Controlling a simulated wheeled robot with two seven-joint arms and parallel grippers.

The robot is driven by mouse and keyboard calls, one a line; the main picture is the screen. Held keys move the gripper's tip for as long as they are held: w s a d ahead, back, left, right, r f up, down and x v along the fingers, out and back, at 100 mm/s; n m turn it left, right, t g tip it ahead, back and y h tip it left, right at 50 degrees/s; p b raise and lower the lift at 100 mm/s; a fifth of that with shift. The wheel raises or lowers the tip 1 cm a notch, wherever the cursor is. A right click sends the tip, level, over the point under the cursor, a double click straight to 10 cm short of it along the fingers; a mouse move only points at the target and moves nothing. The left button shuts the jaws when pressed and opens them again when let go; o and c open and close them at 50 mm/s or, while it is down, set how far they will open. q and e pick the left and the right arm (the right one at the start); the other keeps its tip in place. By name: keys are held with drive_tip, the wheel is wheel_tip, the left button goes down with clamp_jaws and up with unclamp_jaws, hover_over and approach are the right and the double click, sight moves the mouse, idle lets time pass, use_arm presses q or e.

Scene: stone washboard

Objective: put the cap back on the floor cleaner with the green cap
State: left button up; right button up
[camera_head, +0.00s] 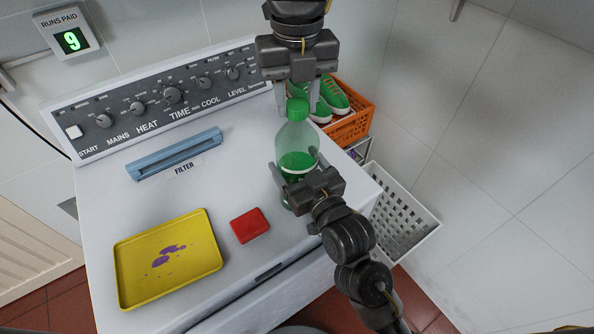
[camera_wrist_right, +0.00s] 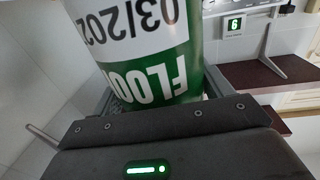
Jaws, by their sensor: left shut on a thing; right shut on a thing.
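The floor cleaner (camera_head: 297,145) is a clear bottle with green liquid, upright on the white machine top near its right edge. The green cap (camera_head: 297,108) is at the bottle's mouth, in line with the neck; I cannot tell whether it is fully seated. My left gripper (camera_head: 298,100) comes down from above and is shut on the cap, one finger on each side. My right gripper (camera_head: 296,170) is shut around the bottle's body from the front. In the right wrist view the bottle's white and green label (camera_wrist_right: 150,60) fills the space between the fingers.
A yellow tray (camera_head: 130,284) with purple stains and a red block (camera_head: 250,225) lie left of the bottle. A blue filter bar (camera_head: 175,154) is behind them. An orange basket (camera_head: 350,128) with green shoes and a white basket (camera_head: 408,213) stand right of the machine.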

use_arm(q)
drive_tip(key=m, duration=0.9)
drive_tip(key=shift+m, duration=0.4)
drive_tip(key=m, duration=0.8)
drive_tip(key=o, duration=1.2)
drive_tip(key=shift+c, duration=0.2)
wheel_tip(320, 180, up, 12)
